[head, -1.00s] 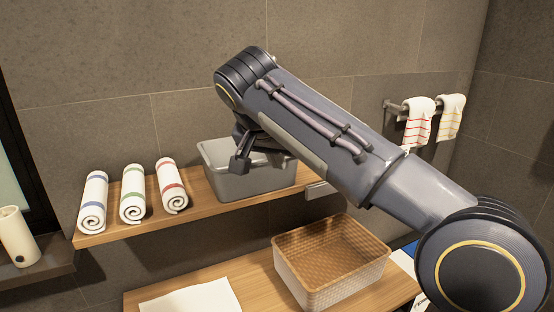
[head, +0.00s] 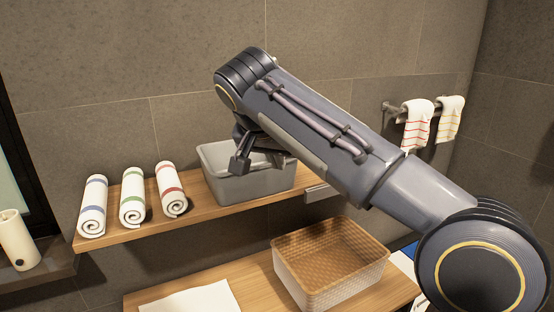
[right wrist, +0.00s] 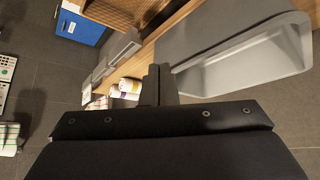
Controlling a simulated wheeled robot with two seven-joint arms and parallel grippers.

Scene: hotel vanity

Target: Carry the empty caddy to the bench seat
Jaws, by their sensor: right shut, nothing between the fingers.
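A grey, open-topped caddy (head: 222,183) stands upright on the wooden wall shelf, right of the rolled towels. The part of its inside that shows is bare. My right gripper (head: 241,165) is shut with nothing in it, pointing down at the caddy's near left side and hiding part of its rim. In the right wrist view the shut fingers (right wrist: 160,86) are beside the caddy (right wrist: 245,75); I cannot tell whether they touch it. A lower wooden surface (head: 235,275) may be the bench seat; I cannot be sure. My left gripper is not in view.
Several rolled towels (head: 133,197) lie on the shelf left of the caddy. A woven basket (head: 322,284) and a white cloth (head: 195,298) rest on the lower surface. Towels hang from a rail (head: 392,108) at right. A cream cylinder (head: 16,240) stands at far left.

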